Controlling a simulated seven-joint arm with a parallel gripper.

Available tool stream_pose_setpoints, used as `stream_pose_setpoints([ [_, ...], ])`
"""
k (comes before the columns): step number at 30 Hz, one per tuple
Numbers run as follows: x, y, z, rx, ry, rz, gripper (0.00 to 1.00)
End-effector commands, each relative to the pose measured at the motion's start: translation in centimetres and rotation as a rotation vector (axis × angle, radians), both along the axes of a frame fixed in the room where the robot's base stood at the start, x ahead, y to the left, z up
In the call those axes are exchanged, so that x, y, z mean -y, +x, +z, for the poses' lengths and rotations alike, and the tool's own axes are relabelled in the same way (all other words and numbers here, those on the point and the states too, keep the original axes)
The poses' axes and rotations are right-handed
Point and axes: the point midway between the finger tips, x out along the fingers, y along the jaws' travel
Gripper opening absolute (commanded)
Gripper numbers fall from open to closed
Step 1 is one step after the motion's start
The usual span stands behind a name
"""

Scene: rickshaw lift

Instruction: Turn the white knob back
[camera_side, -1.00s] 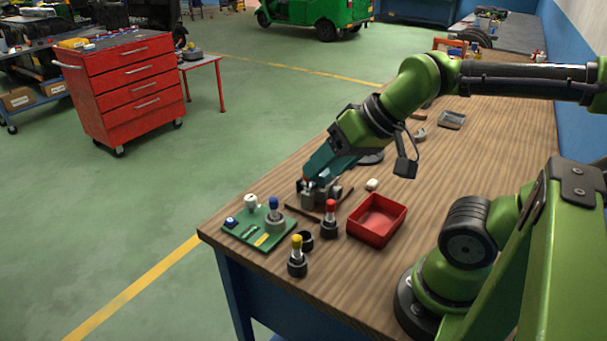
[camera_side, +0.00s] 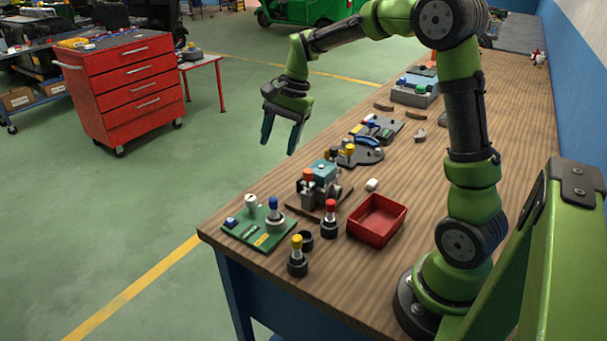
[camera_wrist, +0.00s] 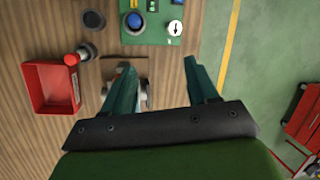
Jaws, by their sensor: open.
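The white knob (camera_side: 251,201) stands on a small green board (camera_side: 245,230) at the table's near left corner. In the wrist view the white knob (camera_wrist: 175,27) is round with a black arrow on its top, near the top edge. A blue-topped part (camera_side: 273,205) stands beside it on the board. My gripper (camera_side: 280,146) is open and empty, raised well above and beyond the board, near the table's left edge. In the wrist view my gripper (camera_wrist: 157,66) shows two teal fingers spread apart, the knob away from them.
A metal device (camera_side: 318,186) with orange and teal tops stands behind the board. A red tray (camera_side: 376,222), a red-topped plunger (camera_side: 330,215) and a yellow-topped plunger (camera_side: 297,255) stand to the right. Several fixtures line the table farther back.

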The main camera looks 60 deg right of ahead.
Motion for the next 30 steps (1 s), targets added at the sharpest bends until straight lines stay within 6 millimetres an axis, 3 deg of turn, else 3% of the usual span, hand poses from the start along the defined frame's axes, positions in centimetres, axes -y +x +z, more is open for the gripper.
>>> stream_pose_setpoints([
  [3,1.6,2.8,-1.2,-0.106,0.083,-0.204,0.58],
  [6,1.6,4.1,-0.3,-0.156,0.134,-0.338,0.58],
  [9,1.2,4.2,0.8,-0.189,0.166,-0.421,0.58],
  [14,0.7,4.0,0.0,-0.213,0.176,-0.456,0.58],
  [20,-0.7,4.3,-3.2,-0.213,0.176,-0.451,0.58],
  [30,-3.4,5.0,-10.1,-0.212,0.175,-0.450,0.58],
])
